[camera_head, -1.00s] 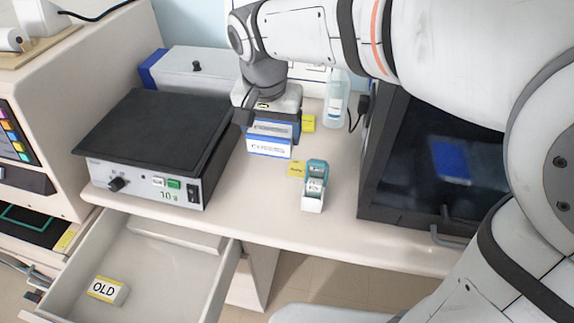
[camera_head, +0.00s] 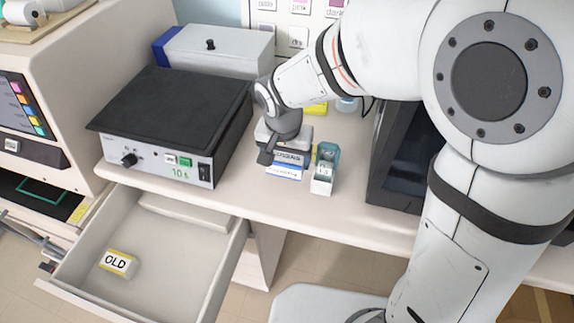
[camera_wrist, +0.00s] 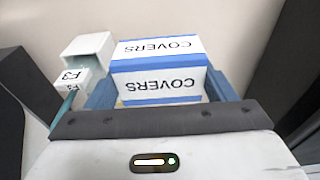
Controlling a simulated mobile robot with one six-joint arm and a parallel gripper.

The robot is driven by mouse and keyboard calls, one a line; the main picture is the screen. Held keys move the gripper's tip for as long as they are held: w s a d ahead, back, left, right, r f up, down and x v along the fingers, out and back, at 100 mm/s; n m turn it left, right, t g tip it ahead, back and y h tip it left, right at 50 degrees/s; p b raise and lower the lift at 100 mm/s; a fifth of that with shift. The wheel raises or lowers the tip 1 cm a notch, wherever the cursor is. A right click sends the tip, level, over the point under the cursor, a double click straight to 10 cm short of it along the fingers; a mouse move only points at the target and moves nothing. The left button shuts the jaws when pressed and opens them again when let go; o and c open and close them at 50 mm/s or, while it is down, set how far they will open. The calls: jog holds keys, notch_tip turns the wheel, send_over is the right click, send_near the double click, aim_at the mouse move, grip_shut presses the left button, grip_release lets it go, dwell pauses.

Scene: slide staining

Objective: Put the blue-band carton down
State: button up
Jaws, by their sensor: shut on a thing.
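The blue-band carton (camera_head: 284,171) is white with blue bands and reads COVERS. In the wrist view the carton (camera_wrist: 160,85) sits between the two blue fingers. My gripper (camera_head: 284,152) is shut on it from behind and above. The carton is near the bench's front edge, just left of a small teal and white box (camera_head: 323,178). I cannot tell whether its underside touches the bench (camera_head: 235,185).
A hotplate (camera_head: 165,120) with a black top stands to the left. Below it an open drawer (camera_head: 190,265) holds a carton marked OLD (camera_head: 118,263). A dark cabinet (camera_head: 395,165) stands to the right. Bare bench lies in front of the carton.

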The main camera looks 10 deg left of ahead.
aim_at(286, 168)
jog(key=shift+f, duration=2.15)
jog(key=shift+f, duration=0.15)
jog(key=o, duration=0.7)
jog(key=r, duration=0.4)
jog(key=s+r, duration=0.1)
jog(key=r, duration=0.7)
jog(key=shift+s+r, duration=0.15)
jog(key=shift+s, duration=0.25)
